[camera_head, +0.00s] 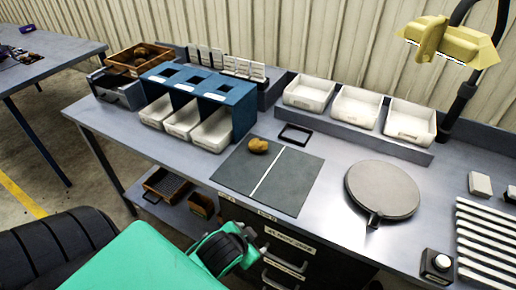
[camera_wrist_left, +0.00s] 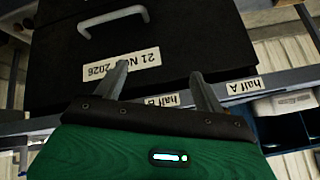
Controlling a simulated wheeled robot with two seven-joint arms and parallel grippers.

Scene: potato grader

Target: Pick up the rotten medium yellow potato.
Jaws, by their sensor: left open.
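A yellow-brown potato (camera_head: 258,146) lies on the dark mat (camera_head: 286,188), on the half left of the white dividing line, near its back edge. A darker patch shows on it, but it is too small to judge rot. My left gripper (camera_head: 262,240) is low in front of the table edge, below and apart from the potato. In the left wrist view its two fingers (camera_wrist_left: 162,90) are spread and empty, facing the dark drawer front and the table edge labels. My right gripper is not in view.
A blue sorter (camera_head: 232,100) with white bins stands behind left of the mat. White trays (camera_head: 357,106) line the back. A round grey plate (camera_head: 382,190) is at right. Drawer handles (camera_head: 284,268) stick out near my left gripper. A yellow lamp (camera_head: 450,42) overhangs back right.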

